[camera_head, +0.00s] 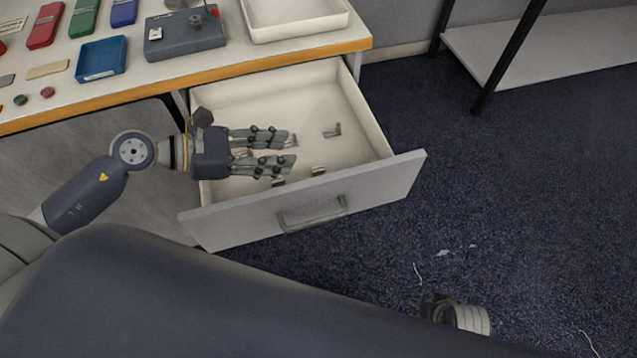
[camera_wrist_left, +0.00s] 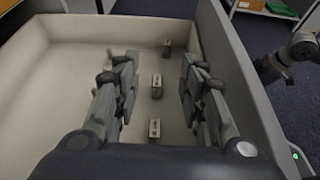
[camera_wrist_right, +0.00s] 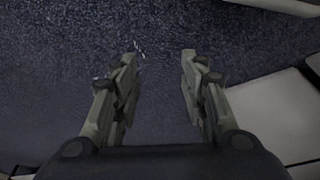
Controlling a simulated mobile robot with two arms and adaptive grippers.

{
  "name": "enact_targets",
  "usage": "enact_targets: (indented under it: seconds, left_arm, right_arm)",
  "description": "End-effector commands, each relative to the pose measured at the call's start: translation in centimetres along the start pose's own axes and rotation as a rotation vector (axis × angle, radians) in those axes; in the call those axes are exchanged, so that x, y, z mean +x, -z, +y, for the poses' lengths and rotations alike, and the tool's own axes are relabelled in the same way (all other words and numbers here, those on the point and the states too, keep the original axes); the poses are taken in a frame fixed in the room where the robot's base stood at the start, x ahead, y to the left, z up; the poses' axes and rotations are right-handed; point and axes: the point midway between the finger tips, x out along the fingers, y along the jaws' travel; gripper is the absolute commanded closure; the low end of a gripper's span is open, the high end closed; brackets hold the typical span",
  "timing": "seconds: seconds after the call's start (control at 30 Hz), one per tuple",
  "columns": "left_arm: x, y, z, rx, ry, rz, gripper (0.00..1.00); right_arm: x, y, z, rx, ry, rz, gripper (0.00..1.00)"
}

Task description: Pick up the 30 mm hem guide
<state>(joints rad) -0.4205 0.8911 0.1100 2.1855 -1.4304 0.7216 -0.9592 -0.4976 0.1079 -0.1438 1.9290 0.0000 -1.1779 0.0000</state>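Several small metal and beige pieces, likely the hem guides, stand apart on the floor of the open drawer (camera_head: 362,132). In the left wrist view, one piece (camera_wrist_left: 155,128) is nearest, a second (camera_wrist_left: 157,86) lies beyond it, and a third (camera_wrist_left: 167,46) is farther off. A thinner piece (camera_wrist_left: 109,53) is at the far left. Their sizes cannot be read. My left gripper (camera_head: 291,151) is open and empty over the drawer, its fingers on either side of the nearer pieces in its wrist view. My right gripper (camera_wrist_right: 160,54) is open and empty above the blue floor.
The drawer's front panel (camera_head: 375,183) with a handle (camera_head: 312,213) stands on the near side. The tabletop above holds a blue tray (camera_head: 101,59), a grey device (camera_head: 186,35) and a white tray (camera_head: 296,25). A shelf (camera_head: 550,50) stands at the right.

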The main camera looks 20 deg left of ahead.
Motion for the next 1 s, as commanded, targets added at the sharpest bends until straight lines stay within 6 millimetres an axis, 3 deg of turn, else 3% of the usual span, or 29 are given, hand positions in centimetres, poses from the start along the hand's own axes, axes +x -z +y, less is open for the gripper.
enact_targets:
  seconds: [0.03,0.2,0.43,0.6,1.0]
  left_arm:
    - [0.8,1.9,0.0,0.0,0.0,0.0,0.62]
    - [1.8,4.4,0.0,0.0,0.0,0.0,0.62]
    - [2.4,5.9,0.0,0.0,0.0,0.0,0.62]
    - [3.1,6.0,0.1,0.002,-0.001,-0.002,0.62]
    - [5.8,6.0,0.1,0.001,0.0,-0.003,0.62]
  right_arm:
    - [-0.4,0.5,0.1,0.002,-0.002,0.017,0.6]
    - [-4.8,1.3,0.3,0.006,-0.007,0.044,0.6]
    - [-8.8,1.1,0.4,0.008,-0.011,0.062,0.6]
    - [-9.6,1.1,0.5,0.009,-0.012,0.065,0.6]
    - [-9.4,1.0,0.4,0.009,-0.012,0.065,0.6]
